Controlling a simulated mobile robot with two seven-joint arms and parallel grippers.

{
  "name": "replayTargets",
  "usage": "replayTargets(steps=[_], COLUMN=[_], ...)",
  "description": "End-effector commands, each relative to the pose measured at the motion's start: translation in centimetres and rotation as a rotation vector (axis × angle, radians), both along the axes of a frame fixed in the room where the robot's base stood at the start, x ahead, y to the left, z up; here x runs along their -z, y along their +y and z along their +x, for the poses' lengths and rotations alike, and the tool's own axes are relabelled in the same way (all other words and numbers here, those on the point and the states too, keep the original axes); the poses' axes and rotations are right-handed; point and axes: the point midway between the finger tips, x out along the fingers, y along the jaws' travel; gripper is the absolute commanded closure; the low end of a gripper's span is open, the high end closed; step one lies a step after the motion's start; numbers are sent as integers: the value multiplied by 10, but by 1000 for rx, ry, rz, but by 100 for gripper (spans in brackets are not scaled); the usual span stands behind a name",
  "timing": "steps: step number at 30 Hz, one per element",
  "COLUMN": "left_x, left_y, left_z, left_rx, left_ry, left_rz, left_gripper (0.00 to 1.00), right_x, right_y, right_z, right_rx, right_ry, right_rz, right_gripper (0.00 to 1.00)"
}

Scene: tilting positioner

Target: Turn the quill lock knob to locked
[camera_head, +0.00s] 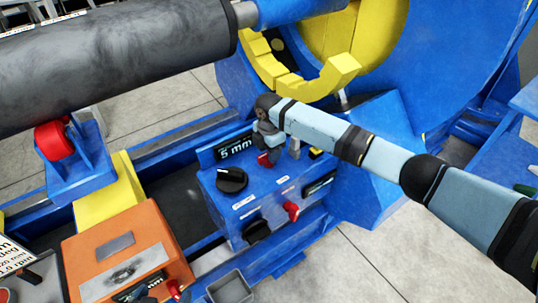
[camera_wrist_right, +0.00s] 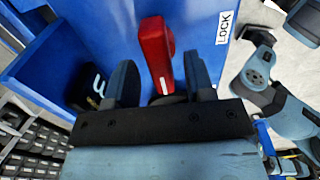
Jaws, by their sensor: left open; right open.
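A red lever-shaped knob (camera_wrist_right: 156,55) stands out from a blue panel in the right wrist view. A white LOCK label (camera_wrist_right: 225,27) is on the panel to its right. The knob's upper end points up in the picture, not at the label. My right gripper (camera_wrist_right: 160,82) is open, with one finger on each side of the knob and gaps visible. In the head view my right gripper (camera_head: 265,142) is over the back of the blue control box, and a bit of red (camera_head: 264,159) shows just below it.
A yellow hooked ring (camera_head: 340,72) is close behind my right gripper. An orange box (camera_head: 120,250) stands front left.

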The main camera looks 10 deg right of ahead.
Motion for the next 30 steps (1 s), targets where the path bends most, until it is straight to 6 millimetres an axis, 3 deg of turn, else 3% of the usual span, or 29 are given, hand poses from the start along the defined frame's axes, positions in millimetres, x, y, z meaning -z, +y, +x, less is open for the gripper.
replayTargets(steps=[5,14,20,30], left_x=[1,0,0,-7], left_y=[0,-1,-1,-1], left_z=[0,0,0,0], left_rx=[2,3,2,2], left_ry=[-1,-3,-3,-2], left_rz=[1,0,-1,-2], left_gripper=[0,0,0,0], right_x=[14,15,15,13], right_y=[0,0,0,0], right_z=[0,0,0,-1], right_rx=[0,0,0,32], right_ry=[1,0,0,1], right_rz=[-1,-1,-1,0], right_gripper=[51,51,97,100])
